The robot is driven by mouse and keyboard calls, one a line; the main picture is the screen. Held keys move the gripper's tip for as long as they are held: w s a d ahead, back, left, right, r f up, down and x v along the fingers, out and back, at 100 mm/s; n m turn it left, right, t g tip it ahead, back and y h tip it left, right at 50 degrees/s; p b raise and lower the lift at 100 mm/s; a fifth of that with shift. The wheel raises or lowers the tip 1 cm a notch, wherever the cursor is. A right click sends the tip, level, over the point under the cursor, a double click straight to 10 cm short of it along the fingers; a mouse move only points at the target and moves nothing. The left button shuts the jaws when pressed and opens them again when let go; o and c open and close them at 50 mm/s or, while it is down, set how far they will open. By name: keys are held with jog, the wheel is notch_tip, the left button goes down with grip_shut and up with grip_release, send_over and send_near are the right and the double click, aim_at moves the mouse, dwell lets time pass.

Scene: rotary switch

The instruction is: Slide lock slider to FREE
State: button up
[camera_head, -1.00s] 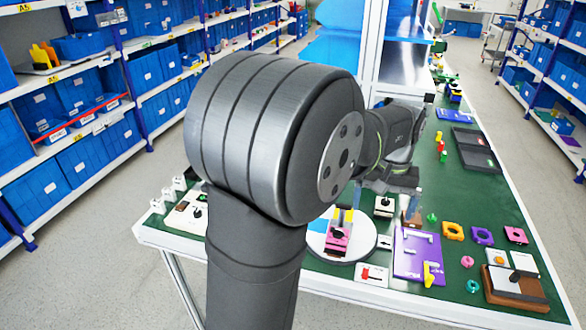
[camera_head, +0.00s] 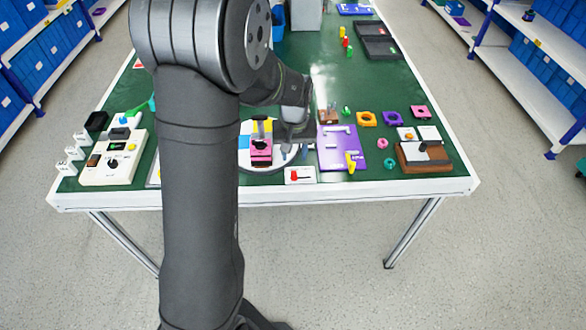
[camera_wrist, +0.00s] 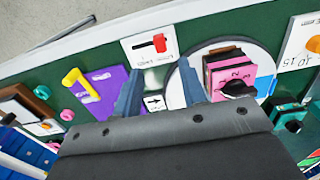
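A small white plate with a red slider knob (camera_head: 295,176) lies near the table's front edge. It also shows in the wrist view as a white panel with a red knob (camera_wrist: 159,42) on a dark slot; its lettering is too small to read. In the wrist view the slider plate lies beyond the fingertips. In the head view my gripper (camera_head: 294,132) hangs behind the plate, and its fingertips are hard to make out.
A pink block with a dark knob (camera_wrist: 232,84) stands on a white round disc beside my right finger. A white card with a black arrow (camera_wrist: 155,103) lies between the fingers in the wrist view.

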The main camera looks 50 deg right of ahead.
aim_at(295, 173)
notch_tip(295, 173, down, 8)
jog(key=shift+f, duration=0.1)
dwell(0.4)
grip_shut()
